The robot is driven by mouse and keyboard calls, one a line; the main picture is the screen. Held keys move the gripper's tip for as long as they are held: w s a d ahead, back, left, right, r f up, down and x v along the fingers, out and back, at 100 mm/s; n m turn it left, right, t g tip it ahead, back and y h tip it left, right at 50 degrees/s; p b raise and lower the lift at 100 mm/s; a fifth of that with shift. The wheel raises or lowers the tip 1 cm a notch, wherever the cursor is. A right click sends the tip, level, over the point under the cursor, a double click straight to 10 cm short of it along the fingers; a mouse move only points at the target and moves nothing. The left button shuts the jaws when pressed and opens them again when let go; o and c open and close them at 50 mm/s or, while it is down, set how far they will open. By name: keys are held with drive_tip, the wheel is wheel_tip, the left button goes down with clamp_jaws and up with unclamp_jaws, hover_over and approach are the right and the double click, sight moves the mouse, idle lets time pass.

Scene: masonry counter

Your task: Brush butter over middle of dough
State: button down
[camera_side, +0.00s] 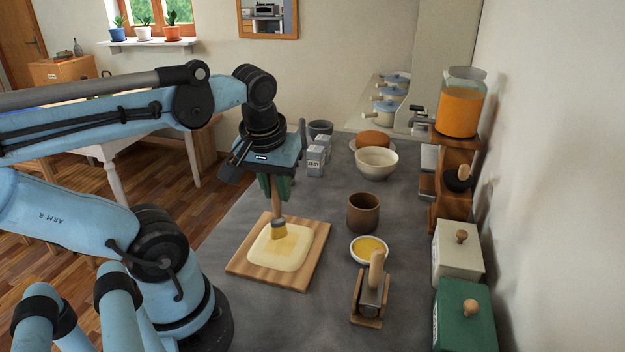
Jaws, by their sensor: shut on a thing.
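The dough (268,255) is a pale, flat, rounded slab on a wooden board (308,268) on the grey counter. A yellow, buttery-looking patch shows on its middle. My gripper (275,190) points down over the board, shut on the handle of a brush (279,228). A small white dish (354,253) holding yellow butter (370,246) stands to the right of the board.
A wooden stand with a handled tool (371,292) sits in front of the dish. A brown cup (363,212) and a cream bowl (376,162) stand behind it. Green (462,320) and cream (457,252) boxes line the right wall.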

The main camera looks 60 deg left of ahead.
drive_tip(key=shift+r, duration=1.35)
